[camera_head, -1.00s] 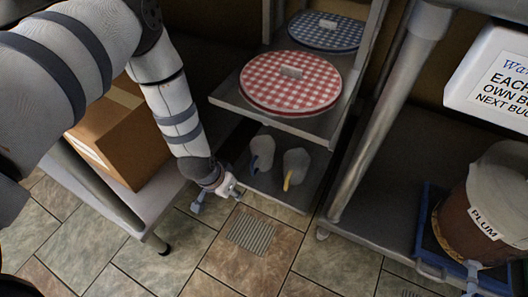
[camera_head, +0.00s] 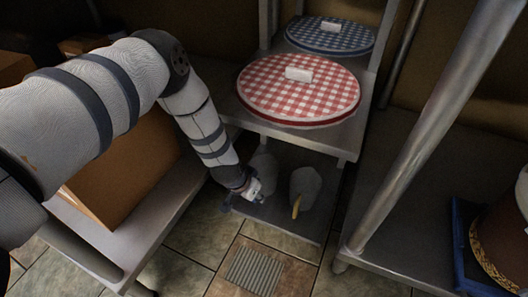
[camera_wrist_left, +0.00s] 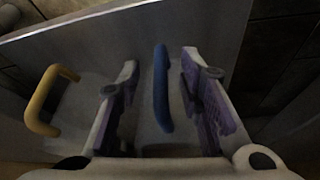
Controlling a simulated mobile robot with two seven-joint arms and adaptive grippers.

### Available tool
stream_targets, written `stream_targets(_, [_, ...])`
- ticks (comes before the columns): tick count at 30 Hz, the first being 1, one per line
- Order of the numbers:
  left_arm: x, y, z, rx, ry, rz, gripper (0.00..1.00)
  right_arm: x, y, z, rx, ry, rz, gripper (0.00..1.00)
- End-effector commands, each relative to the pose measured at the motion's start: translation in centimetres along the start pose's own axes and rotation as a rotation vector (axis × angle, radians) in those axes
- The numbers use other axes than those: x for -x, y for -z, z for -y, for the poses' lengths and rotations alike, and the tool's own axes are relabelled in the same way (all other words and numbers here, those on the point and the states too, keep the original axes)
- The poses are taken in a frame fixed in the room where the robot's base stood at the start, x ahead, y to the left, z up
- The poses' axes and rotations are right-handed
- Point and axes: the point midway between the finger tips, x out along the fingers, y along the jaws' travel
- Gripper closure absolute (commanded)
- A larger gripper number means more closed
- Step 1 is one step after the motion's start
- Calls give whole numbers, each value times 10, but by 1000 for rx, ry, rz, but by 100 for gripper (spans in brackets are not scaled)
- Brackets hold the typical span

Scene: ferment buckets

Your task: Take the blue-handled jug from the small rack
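Two whitish jugs stand on the bottom shelf of the small rack (camera_head: 290,227). The left jug (camera_head: 264,164) is partly behind my left gripper (camera_head: 246,197), which hides its handle in the head view. The right jug (camera_head: 306,184) has a yellow handle (camera_head: 296,206). In the left wrist view, the blue handle (camera_wrist_left: 161,88) stands between the two spread fingers of my left gripper (camera_wrist_left: 159,68), with a gap on each side. The yellow handle (camera_wrist_left: 45,100) is to the left there. My right gripper is not in view.
Red-checked (camera_head: 298,93) and blue-checked (camera_head: 331,34) round lids lie on the rack's upper shelves, above the jugs. A cardboard box (camera_head: 130,170) sits on a low table to the left. A metal post (camera_head: 425,130) and a bucket (camera_head: 502,240) are on the right.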

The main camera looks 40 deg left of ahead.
Motion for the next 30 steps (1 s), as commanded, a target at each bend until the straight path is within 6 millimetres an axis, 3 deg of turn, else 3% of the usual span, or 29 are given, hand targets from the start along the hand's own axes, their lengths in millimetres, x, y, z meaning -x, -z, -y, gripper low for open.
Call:
stream_targets(2, [2, 1, 0, 0, 0, -2, 69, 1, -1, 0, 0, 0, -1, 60])
stream_targets(6, [2, 1, 0, 0, 0, -2, 100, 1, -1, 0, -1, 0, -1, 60])
stream_targets(20, [4, 2, 0, 1, 0, -2, 100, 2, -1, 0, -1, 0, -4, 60])
stream_targets(29, [39, 18, 0, 1, 0, -7, 100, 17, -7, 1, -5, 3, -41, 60])
stream_targets(30, [42, 11, 0, 3, 0, -1, 100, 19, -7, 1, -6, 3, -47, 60])
